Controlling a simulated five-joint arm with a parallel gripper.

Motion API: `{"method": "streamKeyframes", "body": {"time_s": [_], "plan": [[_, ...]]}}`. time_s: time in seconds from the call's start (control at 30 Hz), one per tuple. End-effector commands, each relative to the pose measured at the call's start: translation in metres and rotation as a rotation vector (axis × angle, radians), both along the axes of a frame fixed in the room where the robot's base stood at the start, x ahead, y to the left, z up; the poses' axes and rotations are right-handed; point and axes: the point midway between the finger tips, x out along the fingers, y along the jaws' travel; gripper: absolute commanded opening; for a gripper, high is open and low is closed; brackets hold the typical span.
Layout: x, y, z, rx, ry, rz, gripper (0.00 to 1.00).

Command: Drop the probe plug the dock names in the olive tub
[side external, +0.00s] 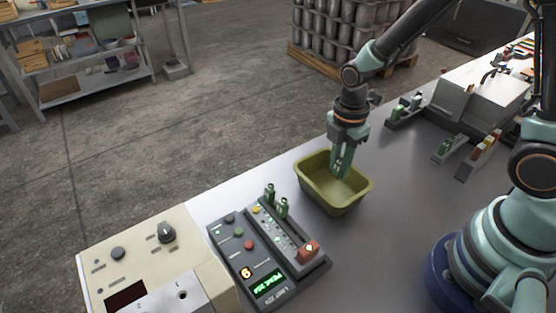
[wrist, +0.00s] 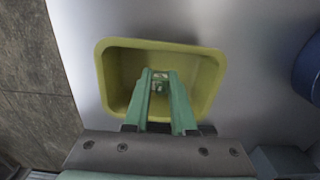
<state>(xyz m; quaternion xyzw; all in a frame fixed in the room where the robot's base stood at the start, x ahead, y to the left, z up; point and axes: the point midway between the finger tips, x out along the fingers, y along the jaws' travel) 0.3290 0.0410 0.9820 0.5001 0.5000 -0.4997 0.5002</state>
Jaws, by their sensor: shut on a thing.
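The olive tub (side external: 333,196) stands on the bench, and it also fills the middle of the wrist view (wrist: 112,75). My gripper (side external: 341,170) points down over the tub, with its green fingertips at or just inside the rim. In the wrist view the fingertips (wrist: 160,80) are closed on a small plug (wrist: 160,87), seen end-on with pale and dark parts. The fingers hide most of it. The dock (side external: 238,272) has a lit green display (side external: 269,285) too small to read surely and an orange digit 6. Two green plugs (side external: 276,201) stand upright at its back end.
A cream control box (side external: 135,255) stands left of the dock. Small racks with green plugs (side external: 404,110) and a white box (side external: 483,90) stand at the back right. Another small holder (side external: 450,148) sits nearer. Bare bench lies right of the tub.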

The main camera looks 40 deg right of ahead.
Motion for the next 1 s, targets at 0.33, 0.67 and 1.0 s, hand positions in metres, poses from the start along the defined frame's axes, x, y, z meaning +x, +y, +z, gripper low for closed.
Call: {"method": "streamKeyframes", "body": {"time_s": [0.33,0.67,1.0], "plan": [[0.0,0.0,0.0,0.0,0.0,0.0,0.59],[0.001,0.0,0.011,0.0,-0.004,0.0,0.59],[0.001,0.0,0.074,0.001,-0.008,0.0,0.59]]}}
